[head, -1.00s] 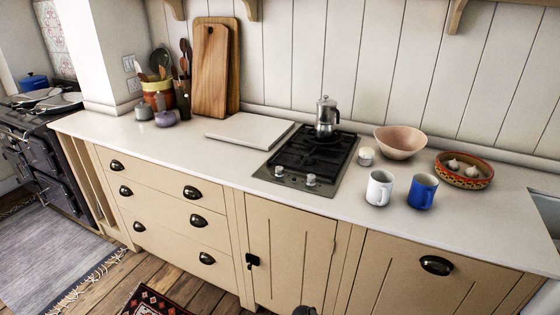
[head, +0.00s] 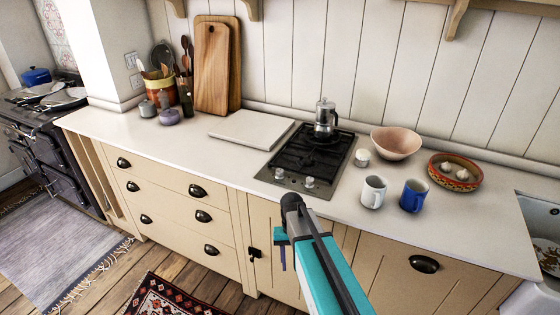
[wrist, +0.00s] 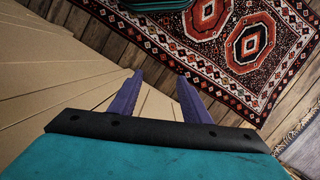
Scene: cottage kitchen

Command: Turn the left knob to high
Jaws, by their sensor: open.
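The black gas hob (head: 308,157) is set in the white counter, with a steel front strip. The left knob (head: 279,174) and the right knob (head: 309,182) are small, silvery and round on that strip. A moka pot (head: 325,117) stands on the back of the hob. My gripper (head: 281,256) hangs below the counter edge, in front of the cabinet door and clear of the knobs. In the wrist view its two purple fingers (wrist: 158,97) are spread apart with nothing between them. The wrist view shows cabinet fronts and floor, not the knobs.
A white mug (head: 373,191), a blue mug (head: 413,196) and a small white pot (head: 362,157) stand right of the hob. A pale board (head: 252,131) lies to its left. The counter in front of the board is clear. A patterned rug (head: 168,300) lies on the floor.

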